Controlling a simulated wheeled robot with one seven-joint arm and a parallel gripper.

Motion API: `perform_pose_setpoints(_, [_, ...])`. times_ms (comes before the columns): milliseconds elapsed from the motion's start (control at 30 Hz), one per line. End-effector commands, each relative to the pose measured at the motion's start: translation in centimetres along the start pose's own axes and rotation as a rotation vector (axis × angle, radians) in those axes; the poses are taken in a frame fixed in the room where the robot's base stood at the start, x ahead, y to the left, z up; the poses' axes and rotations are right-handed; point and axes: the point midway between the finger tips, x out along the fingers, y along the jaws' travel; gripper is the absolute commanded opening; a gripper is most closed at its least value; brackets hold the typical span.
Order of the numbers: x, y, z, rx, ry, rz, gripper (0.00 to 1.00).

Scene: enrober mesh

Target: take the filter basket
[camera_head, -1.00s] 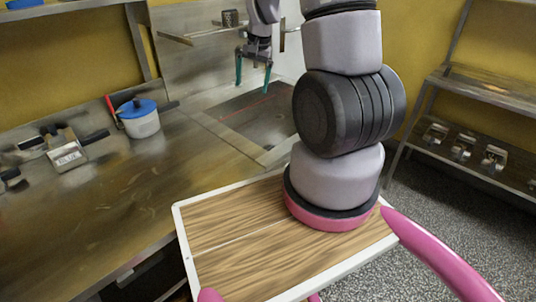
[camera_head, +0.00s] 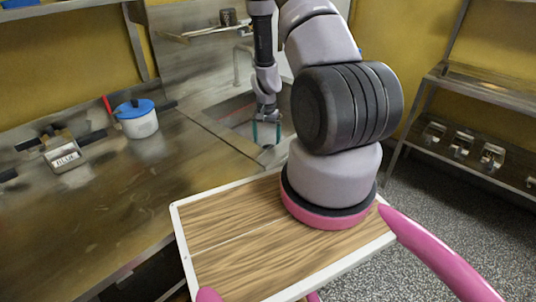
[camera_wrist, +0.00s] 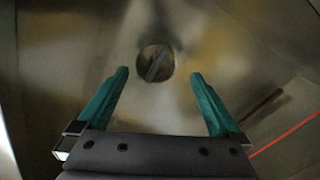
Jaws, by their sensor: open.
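My gripper (camera_head: 266,141) hangs down inside the sink (camera_head: 228,109), its two green fingers apart and nothing between them. In the wrist view my open gripper (camera_wrist: 160,75) points at the metal floor of the sink. A round, dark opening or cup with a bar across it (camera_wrist: 155,63) lies on that floor, ahead of and between the fingertips and apart from them. It may be the filter basket in the drain, but it is too dark to tell for sure. The head view does not show it.
A white pot with a blue lid (camera_head: 136,117) stands on the steel counter (camera_head: 110,215) left of the sink. A scale-like device (camera_head: 65,157) is farther left. A small dark cup (camera_head: 228,17) sits on the wall shelf. A red line (camera_wrist: 290,132) and a dark stick-like shape (camera_wrist: 262,105) show at right.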

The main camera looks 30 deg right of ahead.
Motion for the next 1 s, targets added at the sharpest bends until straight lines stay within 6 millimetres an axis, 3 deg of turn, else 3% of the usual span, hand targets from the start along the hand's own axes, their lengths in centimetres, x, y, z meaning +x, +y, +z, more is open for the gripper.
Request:
perform_pose_setpoints(300, [4.3,0.7,0.2,0.000,-0.003,0.001,1.00])
perform_pose_setpoints(633, [5.0,0.6,0.1,0.000,-0.001,0.000,1.00])
perform_pose_setpoints(800, [5.0,0.6,0.1,-0.001,-0.001,0.000,0.35])
perform_pose_setpoints(867, [5.0,0.6,0.2,-0.001,-0.001,0.000,0.13])
perform_pose_setpoints(1000, [5.0,0.6,0.1,-0.001,-0.001,0.000,0.13])
